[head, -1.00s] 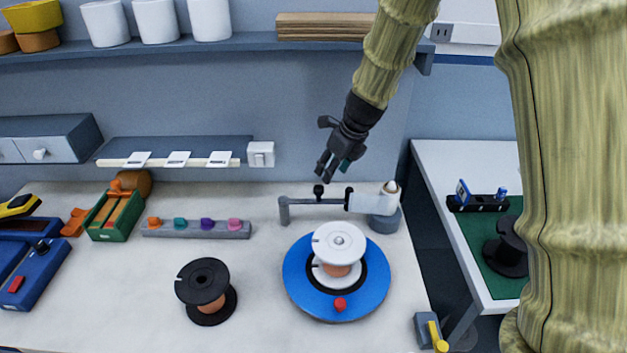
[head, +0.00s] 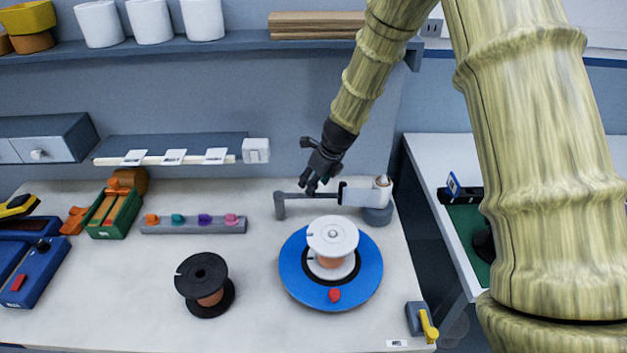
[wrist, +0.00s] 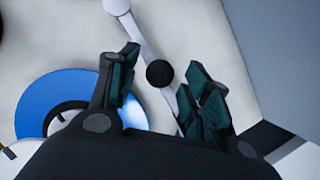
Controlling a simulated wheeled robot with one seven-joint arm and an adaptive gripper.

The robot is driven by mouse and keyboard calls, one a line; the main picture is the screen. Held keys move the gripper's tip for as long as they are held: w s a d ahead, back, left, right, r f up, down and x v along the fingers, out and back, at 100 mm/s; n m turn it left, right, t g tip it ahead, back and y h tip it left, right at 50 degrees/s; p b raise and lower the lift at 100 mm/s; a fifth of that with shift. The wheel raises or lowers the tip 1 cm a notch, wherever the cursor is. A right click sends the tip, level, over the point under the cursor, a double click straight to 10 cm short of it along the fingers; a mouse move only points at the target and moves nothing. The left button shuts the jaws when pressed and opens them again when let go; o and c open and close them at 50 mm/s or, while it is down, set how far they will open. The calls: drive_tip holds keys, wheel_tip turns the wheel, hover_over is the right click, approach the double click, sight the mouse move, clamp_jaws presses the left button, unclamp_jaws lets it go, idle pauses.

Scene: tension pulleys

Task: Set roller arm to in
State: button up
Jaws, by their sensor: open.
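The roller arm (head: 293,196) is a thin grey bar behind the blue turntable. A short grey post stands at its left end, and its right end meets a white block (head: 357,195) on a round grey base. My gripper (head: 311,185) is open just above the bar, pointing down. In the wrist view the arm's black round knob (wrist: 159,74) lies between the two open fingers, with no clear contact. In the head view the gripper hides the knob.
A blue turntable (head: 296,284) with a white spool (head: 332,234) and red knob sits in front of the arm. A black spool (head: 202,277) stands left. A grey strip with coloured pegs (head: 193,226) lies farther left. A shelf (head: 240,41) runs above.

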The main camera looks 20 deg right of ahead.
drive_tip(key=shift+w+f, duration=0.15)
drive_tip(key=shift+f, duration=0.3)
drive_tip(key=shift+a, duration=0.1)
clamp_jaws()
